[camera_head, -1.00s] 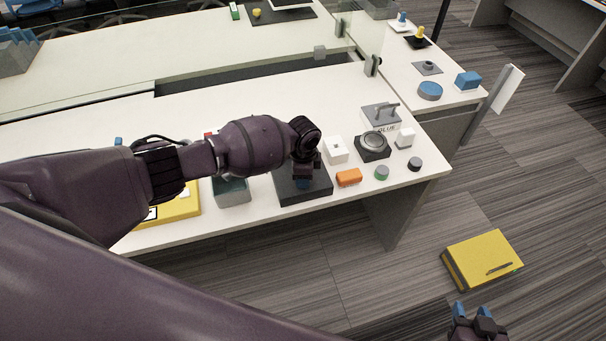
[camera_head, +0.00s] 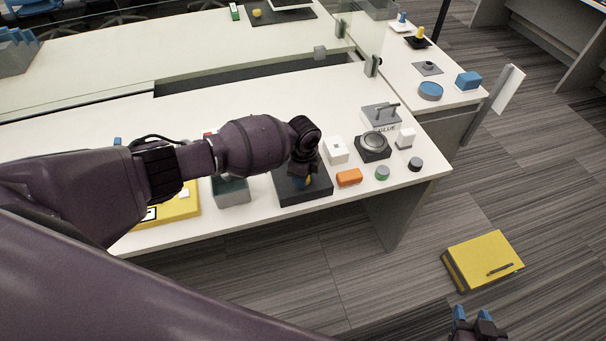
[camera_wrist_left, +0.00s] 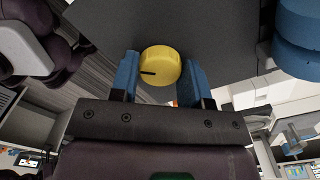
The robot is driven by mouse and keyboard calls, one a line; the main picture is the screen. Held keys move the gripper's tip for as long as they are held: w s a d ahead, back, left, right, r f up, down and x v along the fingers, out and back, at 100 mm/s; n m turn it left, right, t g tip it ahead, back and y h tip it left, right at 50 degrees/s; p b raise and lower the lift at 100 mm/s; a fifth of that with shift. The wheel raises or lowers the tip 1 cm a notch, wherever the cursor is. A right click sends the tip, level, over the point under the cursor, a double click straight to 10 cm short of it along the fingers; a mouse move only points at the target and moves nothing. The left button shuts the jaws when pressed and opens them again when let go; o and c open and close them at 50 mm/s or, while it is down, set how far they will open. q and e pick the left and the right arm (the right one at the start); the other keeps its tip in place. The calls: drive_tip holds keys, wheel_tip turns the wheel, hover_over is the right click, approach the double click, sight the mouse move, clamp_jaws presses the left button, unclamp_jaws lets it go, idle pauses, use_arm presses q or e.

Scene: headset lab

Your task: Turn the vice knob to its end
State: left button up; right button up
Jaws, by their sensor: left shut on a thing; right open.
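The yellow round knob (camera_wrist_left: 165,62) has a black line mark, which points left in the left wrist view. My left gripper (camera_wrist_left: 160,72) is shut on it, with a blue fingertip on each side. In the head view my left gripper (camera_head: 304,178) is above the black base (camera_head: 290,196) on the table, and only a bit of yellow shows beneath it. My wrist hides most of the knob there. My right gripper (camera_head: 473,316) is open and empty at the bottom right, over the floor.
An orange block (camera_head: 349,177), a green-topped disc (camera_head: 382,173) and a white block (camera_head: 336,150) stand right of the base. A grey-green bin (camera_head: 232,192) is on its left. A yellow box (camera_head: 484,260) lies on the floor.

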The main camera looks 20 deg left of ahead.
use_arm(q)
drive_tip(key=o, duration=0.9)
drive_tip(key=shift+r, duration=0.15)
wheel_tip(320, 180, up, 10)
drive_tip(key=shift+r+p, duration=0.25)
drive_tip(key=shift+p, duration=0.15)
